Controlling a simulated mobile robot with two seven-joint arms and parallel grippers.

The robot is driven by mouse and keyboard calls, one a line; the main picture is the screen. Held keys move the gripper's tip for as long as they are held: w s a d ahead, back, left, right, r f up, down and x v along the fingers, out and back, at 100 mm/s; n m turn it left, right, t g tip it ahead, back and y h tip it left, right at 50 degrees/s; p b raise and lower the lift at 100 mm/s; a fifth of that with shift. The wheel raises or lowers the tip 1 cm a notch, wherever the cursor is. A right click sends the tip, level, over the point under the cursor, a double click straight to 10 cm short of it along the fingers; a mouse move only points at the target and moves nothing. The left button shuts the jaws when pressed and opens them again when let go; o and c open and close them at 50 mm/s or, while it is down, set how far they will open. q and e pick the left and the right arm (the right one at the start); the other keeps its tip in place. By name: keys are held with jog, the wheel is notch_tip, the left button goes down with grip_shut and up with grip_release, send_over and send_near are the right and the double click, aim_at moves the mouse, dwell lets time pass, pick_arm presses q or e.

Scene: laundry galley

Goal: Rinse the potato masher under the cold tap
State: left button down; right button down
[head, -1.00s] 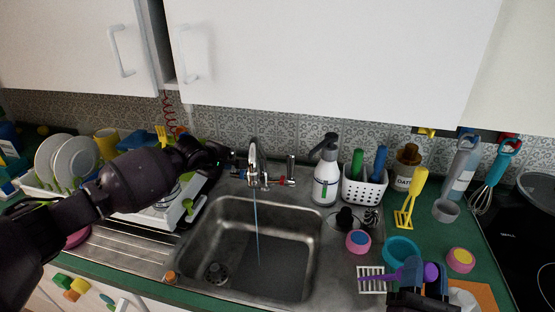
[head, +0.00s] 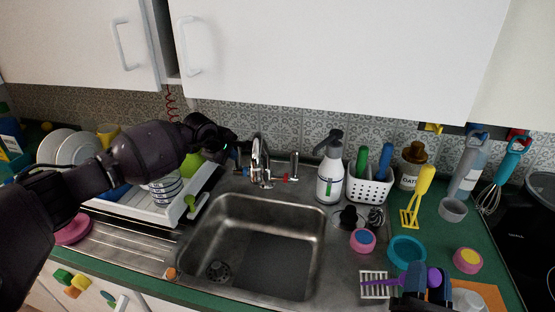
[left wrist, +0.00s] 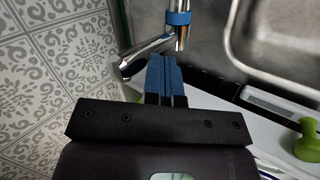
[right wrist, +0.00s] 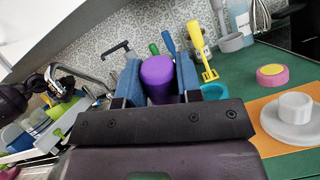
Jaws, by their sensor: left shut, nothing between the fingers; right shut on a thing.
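My right gripper (head: 422,280) is shut on the purple handle of the potato masher (head: 373,283). The masher's pale square slotted head hangs to the left, over the steel right of the basin. In the right wrist view the purple handle end (right wrist: 158,78) sits between the blue fingers. The tap (head: 260,160) stands behind the sink basin (head: 270,262), with no water stream visible. My left gripper (head: 236,152) is shut and empty, just left of the tap. In the left wrist view its fingertips (left wrist: 164,60) are close to the tap's blue-banded part (left wrist: 178,18); contact is unclear.
A white soap bottle (head: 330,172) and white utensil basket (head: 368,188) stand behind the basin's right side. A yellow masher (head: 412,205), teal bowl (head: 406,250) and pink-rimmed round items (head: 362,241) crowd the right. A dish rack (head: 160,210) is left. The basin is empty.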

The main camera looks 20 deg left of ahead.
pick_arm(q)
jog(key=v, duration=1.2)
jog(key=shift+s, duration=0.15)
